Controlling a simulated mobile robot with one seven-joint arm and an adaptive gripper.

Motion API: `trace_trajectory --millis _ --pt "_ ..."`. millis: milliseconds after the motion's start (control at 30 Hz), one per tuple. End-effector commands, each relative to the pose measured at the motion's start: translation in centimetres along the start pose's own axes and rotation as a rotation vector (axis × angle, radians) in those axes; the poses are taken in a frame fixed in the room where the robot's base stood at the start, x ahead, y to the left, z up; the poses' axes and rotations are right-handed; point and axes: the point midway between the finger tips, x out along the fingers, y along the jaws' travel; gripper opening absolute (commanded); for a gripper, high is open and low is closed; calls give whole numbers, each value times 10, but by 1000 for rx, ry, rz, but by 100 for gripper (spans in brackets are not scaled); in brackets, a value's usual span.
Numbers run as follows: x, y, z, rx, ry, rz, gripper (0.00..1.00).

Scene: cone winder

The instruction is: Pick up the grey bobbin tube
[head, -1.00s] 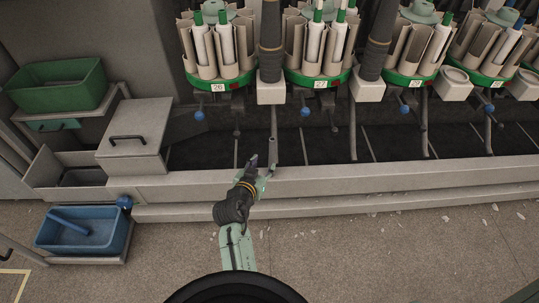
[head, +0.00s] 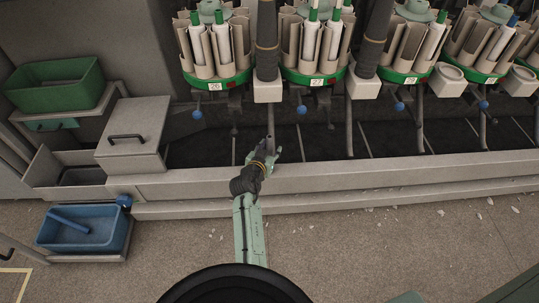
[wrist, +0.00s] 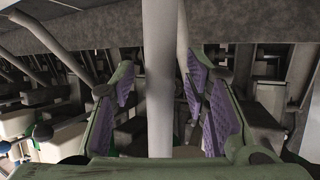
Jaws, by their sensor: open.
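A grey tube, which looks like the bobbin tube (head: 269,141), stands at the front ledge of the machine, partly hidden by my gripper in the head view. In the wrist view the pale grey tube (wrist: 159,85) runs upright between my fingers, from the top edge down to the palm, which hides its lower end. My gripper (head: 268,154) is open around it, with purple-padded fingers (wrist: 166,100) on both sides. Gaps show between pads and tube, so no grip on it is visible.
A long pale ledge (head: 350,171) runs along the machine front. Winding heads with green rings (head: 317,77) hang above, with blue knobs and slanting pipes. A lidded box (head: 133,137), a green bin (head: 55,92) and a blue bin (head: 84,237) stand left.

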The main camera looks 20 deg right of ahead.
Motion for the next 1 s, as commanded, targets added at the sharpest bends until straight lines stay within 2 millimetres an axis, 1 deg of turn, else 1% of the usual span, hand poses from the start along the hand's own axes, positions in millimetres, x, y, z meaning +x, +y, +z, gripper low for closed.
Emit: trace_trajectory --millis 133,733,767,1000 --pt "0 0 0 0 0 0 41" --pt "-1 0 1 -1 -1 0 1" --pt "-1 0 1 -1 -1 0 0" --pt "-1 0 0 -1 -1 0 0"
